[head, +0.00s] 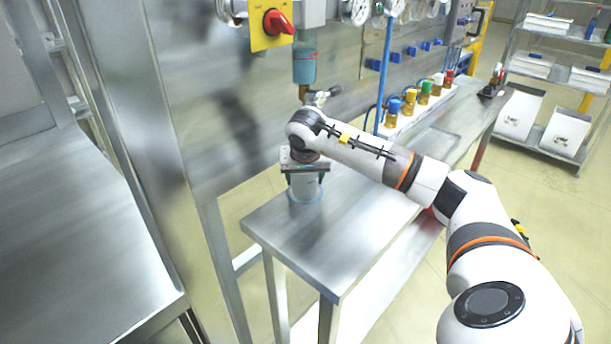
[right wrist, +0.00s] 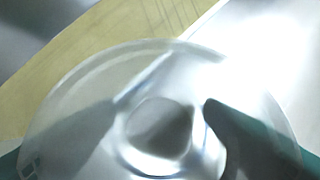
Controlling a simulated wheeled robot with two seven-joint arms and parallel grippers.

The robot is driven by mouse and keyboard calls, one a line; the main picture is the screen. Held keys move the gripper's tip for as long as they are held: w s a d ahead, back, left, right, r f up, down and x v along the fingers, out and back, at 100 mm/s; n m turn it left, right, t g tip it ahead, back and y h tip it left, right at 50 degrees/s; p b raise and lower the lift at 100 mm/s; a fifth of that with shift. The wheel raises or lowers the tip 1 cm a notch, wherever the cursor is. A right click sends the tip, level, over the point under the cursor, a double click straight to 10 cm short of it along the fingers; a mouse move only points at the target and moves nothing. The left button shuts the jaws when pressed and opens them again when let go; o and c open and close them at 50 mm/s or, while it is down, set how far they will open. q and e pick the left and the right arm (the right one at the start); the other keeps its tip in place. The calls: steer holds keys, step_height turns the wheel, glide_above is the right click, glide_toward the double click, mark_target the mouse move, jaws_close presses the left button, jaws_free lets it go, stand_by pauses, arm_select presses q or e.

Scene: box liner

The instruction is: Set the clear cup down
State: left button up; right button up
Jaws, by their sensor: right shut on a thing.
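The clear cup (head: 305,190) is upright under my right gripper (head: 305,174), over the near left part of the narrow steel table. My right gripper points down and is shut on the cup near its top, which is partly hidden by the gripper. The cup's base is at or just above the table top; I cannot tell whether it touches. In the right wrist view the cup (right wrist: 160,62) fills the middle, seen from above as a wide pale round rim, with dark teal fingers at both sides. My left gripper is not in view.
The steel table (head: 325,258) has free room in front and to the right of the cup. A container with bluish liquid (head: 304,66) hangs on the panel behind. Several colour-capped bottles (head: 408,101) stand farther back. A steel bench (head: 70,240) is at left.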

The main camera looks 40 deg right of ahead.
steer(key=shift+a+r, duration=0.1)
steer(key=shift+f, duration=0.2)
steer(key=o, duration=0.6)
steer(key=shift+w+d+f, duration=0.1)
steer(key=shift+d+f, duration=0.05)
steer(key=shift+d, duration=0.05)
steer(key=o, duration=0.4)
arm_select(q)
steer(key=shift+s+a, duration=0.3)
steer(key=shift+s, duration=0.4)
arm_select(e)
steer(key=shift+a+r, duration=0.1)
steer(key=shift+r, duration=0.25)
steer(key=s+a, duration=0.2)
steer(key=s, duration=0.1)
steer(key=s+a+b, duration=0.1)
steer(key=s+a, duration=0.2)
steer(key=s+a+b, duration=0.1)
steer(key=s+a, duration=0.2)
steer(key=shift+s+r, duration=0.3)
steer(key=shift+r, duration=0.1)
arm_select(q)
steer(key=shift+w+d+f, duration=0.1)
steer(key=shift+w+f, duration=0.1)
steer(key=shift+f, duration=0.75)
